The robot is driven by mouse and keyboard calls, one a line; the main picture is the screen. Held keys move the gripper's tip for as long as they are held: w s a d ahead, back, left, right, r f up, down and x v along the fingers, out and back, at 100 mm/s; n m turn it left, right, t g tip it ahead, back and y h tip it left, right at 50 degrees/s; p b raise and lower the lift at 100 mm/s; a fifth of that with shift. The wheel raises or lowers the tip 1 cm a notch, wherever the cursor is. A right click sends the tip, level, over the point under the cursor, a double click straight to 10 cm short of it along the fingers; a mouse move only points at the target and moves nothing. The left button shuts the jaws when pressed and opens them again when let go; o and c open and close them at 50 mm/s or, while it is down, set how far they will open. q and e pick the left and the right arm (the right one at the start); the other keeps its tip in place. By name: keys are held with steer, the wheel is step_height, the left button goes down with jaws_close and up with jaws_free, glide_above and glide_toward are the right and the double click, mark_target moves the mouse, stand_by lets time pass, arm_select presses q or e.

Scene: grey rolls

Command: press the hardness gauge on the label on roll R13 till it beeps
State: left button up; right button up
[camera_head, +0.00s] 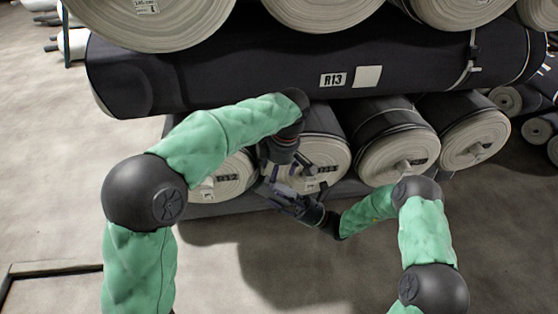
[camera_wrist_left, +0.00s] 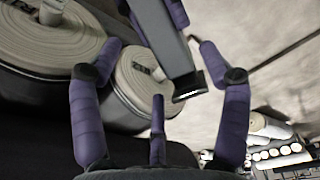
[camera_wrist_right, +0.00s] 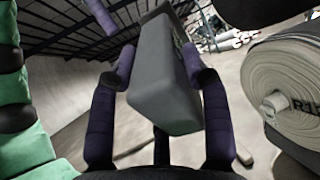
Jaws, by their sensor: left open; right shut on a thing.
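Roll R13 (camera_head: 230,72) is a long dark roll lying across the head view. It bears a printed R13 tag (camera_head: 333,79) and a blank pale label (camera_head: 367,77) beside it. My right gripper (camera_head: 287,193) is below the roll in the head view. In the right wrist view it is shut on a grey, box-shaped gauge (camera_wrist_right: 163,85). My left gripper (camera_head: 270,178) is close to the right one. In the left wrist view its fingers are open, with the grey gauge (camera_wrist_left: 165,40) between them, apart from at least the right finger. The gauge is hard to make out in the head view.
Pale-ended rolls (camera_head: 397,150) lie on a low rack beneath R13, close behind my grippers. More large rolls (camera_head: 160,18) lie above it. A strap (camera_head: 470,60) crosses R13 at the right.

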arm_select(q)
steer(key=shift+w+a+f, duration=0.1)
steer(key=shift+a+f, duration=0.05)
steer(key=shift+f, duration=0.9)
steer(key=shift+a+f, duration=0.15)
steer(key=shift+f, duration=0.9)
steer(key=c, duration=1.5)
arm_select(e)
steer(key=o, duration=1.1)
steer(key=shift+o, duration=0.2)
